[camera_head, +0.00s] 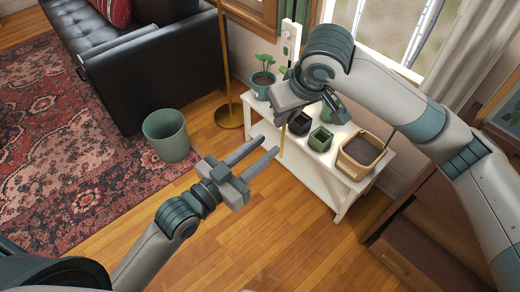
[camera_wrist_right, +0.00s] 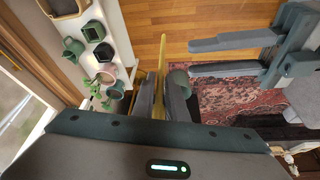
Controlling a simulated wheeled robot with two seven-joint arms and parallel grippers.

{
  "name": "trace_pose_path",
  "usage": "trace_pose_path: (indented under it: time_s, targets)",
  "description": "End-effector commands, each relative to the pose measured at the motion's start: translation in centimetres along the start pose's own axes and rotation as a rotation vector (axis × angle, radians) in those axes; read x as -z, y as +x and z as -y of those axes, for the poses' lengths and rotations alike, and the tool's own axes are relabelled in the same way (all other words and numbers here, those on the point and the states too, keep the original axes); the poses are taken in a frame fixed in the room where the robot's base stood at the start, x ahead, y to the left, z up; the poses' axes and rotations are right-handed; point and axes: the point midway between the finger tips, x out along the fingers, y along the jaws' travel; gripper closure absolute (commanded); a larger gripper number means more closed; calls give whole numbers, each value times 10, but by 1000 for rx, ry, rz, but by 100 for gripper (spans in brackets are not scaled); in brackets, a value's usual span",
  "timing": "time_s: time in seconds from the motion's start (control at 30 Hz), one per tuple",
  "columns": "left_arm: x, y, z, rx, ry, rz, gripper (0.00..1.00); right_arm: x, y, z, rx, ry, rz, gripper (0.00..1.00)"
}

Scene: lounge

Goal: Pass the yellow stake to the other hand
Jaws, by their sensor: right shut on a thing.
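The thin yellow stake (camera_head: 282,141) hangs upright below my right gripper (camera_head: 285,115) in the head view. In the right wrist view the yellow stake (camera_wrist_right: 161,62) stands between the fingers of my right gripper (camera_wrist_right: 163,88), which is shut on it. My left gripper (camera_head: 269,146) is open, its two fingers pointing at the stake from the left and just short of it. In the right wrist view the left gripper (camera_wrist_right: 190,57) comes in from the right with empty space between its fingers. The stake's upper end is hidden in the head view.
A white bench (camera_head: 340,187) behind the grippers holds a dark pot (camera_head: 300,124), a green pot (camera_head: 320,139), a wooden planter (camera_head: 361,152) and a potted plant (camera_head: 263,79). A green bin (camera_head: 167,136) and a floor lamp's brass base (camera_head: 229,117) stand left. Open floor lies in front.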

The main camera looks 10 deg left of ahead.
Motion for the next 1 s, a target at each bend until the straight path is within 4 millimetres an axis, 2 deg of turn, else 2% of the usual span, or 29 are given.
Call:
trace_pose_path:
  time_s: [0.27,0.7,1.0]
  targets:
    - [1,28,0,0,-1,-2,71,0,0,0,0,0,0,100]
    - [0,94,0,0,-2,-1,71,0,0,0,0,0,0,100]
    - [0,115,0,0,0,0,71,0,0,0,0,0,0,100]
